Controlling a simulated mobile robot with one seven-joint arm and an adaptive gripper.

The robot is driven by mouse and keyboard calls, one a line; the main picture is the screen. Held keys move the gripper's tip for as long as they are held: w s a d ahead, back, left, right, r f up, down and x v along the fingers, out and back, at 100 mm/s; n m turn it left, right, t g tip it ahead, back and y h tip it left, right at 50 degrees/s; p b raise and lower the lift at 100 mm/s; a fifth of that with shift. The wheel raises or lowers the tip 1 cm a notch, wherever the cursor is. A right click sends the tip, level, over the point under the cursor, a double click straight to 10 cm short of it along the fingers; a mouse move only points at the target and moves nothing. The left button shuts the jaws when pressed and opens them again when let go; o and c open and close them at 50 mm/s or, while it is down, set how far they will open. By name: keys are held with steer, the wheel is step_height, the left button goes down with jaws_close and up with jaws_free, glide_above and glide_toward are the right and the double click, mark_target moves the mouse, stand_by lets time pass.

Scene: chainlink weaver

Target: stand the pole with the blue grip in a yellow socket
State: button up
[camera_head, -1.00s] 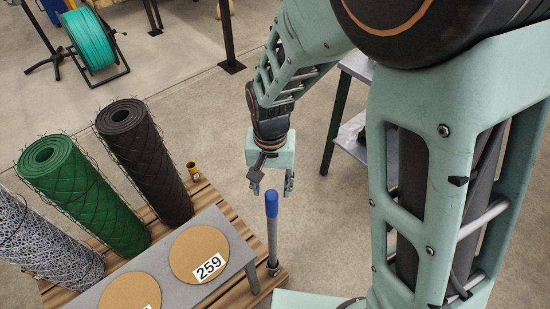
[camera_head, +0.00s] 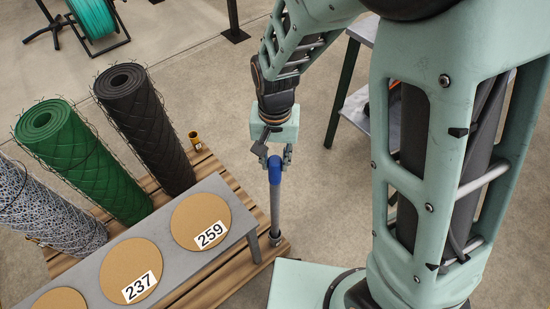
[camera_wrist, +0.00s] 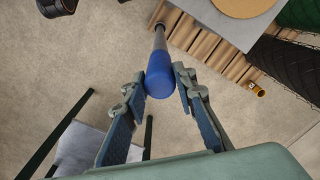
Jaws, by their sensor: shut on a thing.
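The pole (camera_head: 275,205) is a grey upright rod with a blue grip (camera_head: 275,172) at its top. My gripper (camera_head: 275,158) is at the top of the pole, shut on the blue grip. The wrist view shows the blue grip (camera_wrist: 160,82) between my gripper's fingertips (camera_wrist: 160,86). A yellow socket (camera_head: 195,141) stands at the pallet's far edge, beside the black roll. It also shows in the wrist view (camera_wrist: 257,89).
A grey bench (camera_head: 190,262) with round cork discs, labelled 237 and 259, stands on the pallet (camera_head: 215,172) left of the pole. Black (camera_head: 145,130), green (camera_head: 95,165) and speckled (camera_head: 45,210) rolls lean behind it. A grey table (camera_head: 355,108) stands at right.

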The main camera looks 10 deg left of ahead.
step_height(320, 180, up, 17)
steer(key=p, duration=1.3)
steer(key=shift+w, duration=0.1)
